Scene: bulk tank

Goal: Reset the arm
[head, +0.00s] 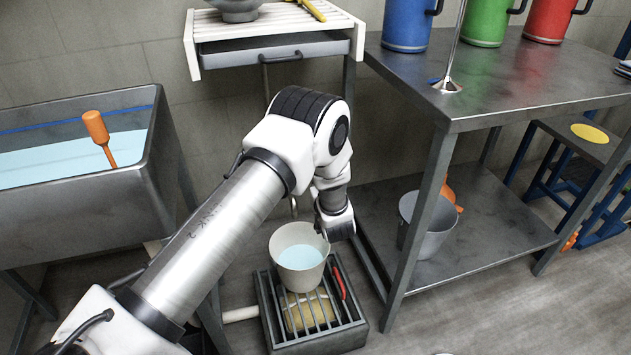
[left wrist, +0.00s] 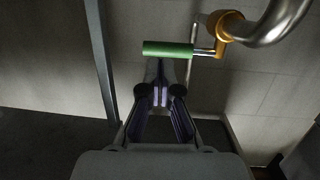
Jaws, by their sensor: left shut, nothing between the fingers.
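My left arm comes in from the left of the head view and reaches past the bulk tank (head: 160,165) at the left. Its left gripper (head: 326,232) hangs low, close above the rim of a white bucket (head: 299,258) holding pale blue liquid. In the left wrist view the gripper (left wrist: 161,90) has its fingers together with nothing between them. A green lever handle (left wrist: 168,49) shows just ahead of the fingertips, joined to a brass-collared pipe (left wrist: 270,25). Whether the fingers touch the handle, I cannot tell. My right gripper is not in view.
The bucket stands on a floor grate (head: 318,325). A steel table (head: 490,85) at the right carries blue, green and red jugs (head: 487,20). A grey bucket (head: 428,225) stands on its lower shelf. A slatted shelf (head: 260,22) is behind my arm. An orange-handled tool (head: 96,128) leans in the tank.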

